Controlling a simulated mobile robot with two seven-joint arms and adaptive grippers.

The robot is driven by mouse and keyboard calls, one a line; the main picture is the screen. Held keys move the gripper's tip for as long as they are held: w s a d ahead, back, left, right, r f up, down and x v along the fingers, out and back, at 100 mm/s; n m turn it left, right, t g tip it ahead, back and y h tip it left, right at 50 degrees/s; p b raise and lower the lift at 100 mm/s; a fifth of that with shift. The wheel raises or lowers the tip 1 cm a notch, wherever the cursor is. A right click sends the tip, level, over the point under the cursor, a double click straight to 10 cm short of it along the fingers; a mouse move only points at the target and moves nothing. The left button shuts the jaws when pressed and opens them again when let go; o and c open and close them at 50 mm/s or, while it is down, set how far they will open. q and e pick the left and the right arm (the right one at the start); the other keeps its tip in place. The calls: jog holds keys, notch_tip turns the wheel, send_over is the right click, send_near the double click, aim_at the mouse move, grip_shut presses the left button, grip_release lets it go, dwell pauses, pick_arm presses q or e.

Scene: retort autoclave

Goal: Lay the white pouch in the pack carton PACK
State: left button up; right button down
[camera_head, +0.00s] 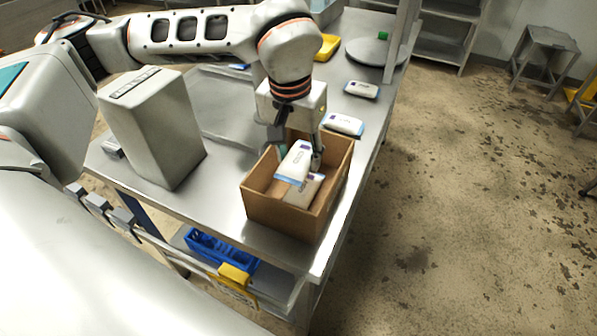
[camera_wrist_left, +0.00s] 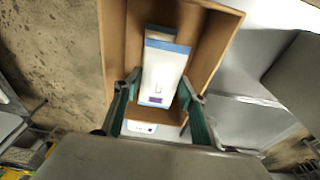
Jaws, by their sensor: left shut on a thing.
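The open brown pack carton (camera_head: 255,202) stands on the steel table near its right front corner; its wall also shows in the left wrist view (camera_wrist_left: 117,45). My left gripper (camera_head: 298,156) reaches down into the carton, shut on a white pouch (camera_head: 294,163) with blue bands. In the left wrist view the held pouch (camera_wrist_left: 160,82) sits between the green-faced fingers. A second white pouch (camera_head: 303,191) lies in the carton below the held one, partly hidden by it. I cannot tell whether the two touch. My right gripper is not in view.
Two more white pouches lie on the table behind the carton, a near one (camera_head: 343,125) and a far one (camera_head: 362,90). A tall grey box (camera_head: 160,125) stands left of the carton. A blue crate (camera_head: 222,250) is on the shelf below.

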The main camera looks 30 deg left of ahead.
aim_at(294, 164)
pick_arm(q)
jog(key=shift+f, duration=2.5)
jog(key=shift+f, duration=0.25)
jog(key=o, duration=1.2)
jog(key=shift+c, duration=0.2)
jog(key=r, duration=0.4)
jog(key=s+r, duration=0.1)
jog(key=r, duration=0.7)
jog(key=shift+s+r, duration=0.2)
jog(key=shift+s, duration=0.2)
